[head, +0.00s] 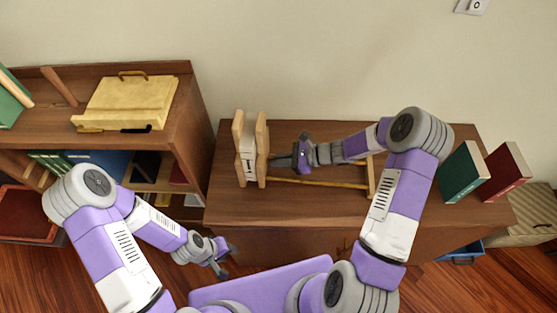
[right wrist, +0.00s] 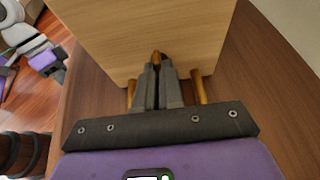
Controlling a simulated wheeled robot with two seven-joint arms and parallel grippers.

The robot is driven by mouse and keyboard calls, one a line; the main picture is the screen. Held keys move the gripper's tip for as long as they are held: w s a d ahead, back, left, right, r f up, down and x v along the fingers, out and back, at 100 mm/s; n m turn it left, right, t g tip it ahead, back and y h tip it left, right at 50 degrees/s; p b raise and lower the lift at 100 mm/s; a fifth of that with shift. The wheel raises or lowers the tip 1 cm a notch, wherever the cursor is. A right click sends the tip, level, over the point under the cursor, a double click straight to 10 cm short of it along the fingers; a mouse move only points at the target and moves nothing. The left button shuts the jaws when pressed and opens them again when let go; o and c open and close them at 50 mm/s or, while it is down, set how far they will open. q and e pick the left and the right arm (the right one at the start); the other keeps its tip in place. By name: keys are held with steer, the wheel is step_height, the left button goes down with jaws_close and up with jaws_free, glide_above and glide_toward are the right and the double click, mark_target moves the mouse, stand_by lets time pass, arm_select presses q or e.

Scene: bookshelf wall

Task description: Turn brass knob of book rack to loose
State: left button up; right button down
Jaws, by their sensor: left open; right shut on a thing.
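The book rack stands on the brown cabinet top, with pale wooden panels (head: 262,150) at its left and brass rods (head: 320,182) running right to an end panel (head: 370,178). My right gripper (head: 294,161) is between the panels, pointing left at the inner one. In the right wrist view, its fingers (right wrist: 158,75) are shut on the small brass knob (right wrist: 156,56), low on the wooden panel (right wrist: 150,30). The fingers hide most of the knob. My left gripper (head: 224,260) is open and empty, low in front of the cabinet.
A green book (head: 464,172) and a red book (head: 505,171) stand at the right of the cabinet top (head: 330,215). A shelf unit (head: 190,100) at left carries a yellow wooden box (head: 125,100). The cabinet top's front left is clear.

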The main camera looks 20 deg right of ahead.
steer(key=c, duration=1.3)
jaws_free()
steer(key=shift+o, duration=0.2)
steer(key=shift+p+v, duration=0.5)
steer(key=shift+v, duration=3.3)
